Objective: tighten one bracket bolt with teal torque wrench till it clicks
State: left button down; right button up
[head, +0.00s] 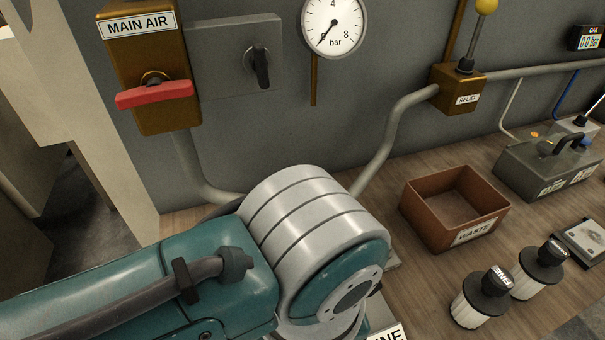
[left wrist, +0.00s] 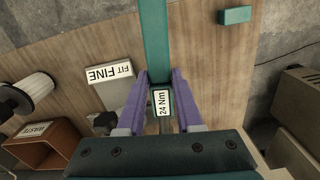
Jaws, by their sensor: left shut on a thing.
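The teal torque wrench (left wrist: 155,40) shows in the left wrist view as a long teal bar running up out of the top edge. A white label on it reads 24 Nm. My left gripper (left wrist: 162,84) has its purple fingers on either side of the wrench and is shut on it, near the label. The far end of the wrench is outside the view. In the head view my own arm covers the lower left, and neither the left gripper nor the wrench shows. No bracket bolt can be made out in either view. My right gripper is not in view.
The wooden bench carries a brown WASTE bin (head: 455,207), white filters with black caps (head: 483,298), a grey case (head: 550,165) and a FIT FINE label (left wrist: 108,74). A red-handled MAIN AIR valve (head: 154,94), gauge (head: 334,26) and RELIEF box (head: 459,90) stand behind, with pipes.

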pick_arm(q)
jog(key=shift+f, duration=0.2)
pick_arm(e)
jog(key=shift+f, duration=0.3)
pick_arm(q)
jog(key=shift+f+b, duration=0.95)
jog(key=shift+f, duration=0.4)
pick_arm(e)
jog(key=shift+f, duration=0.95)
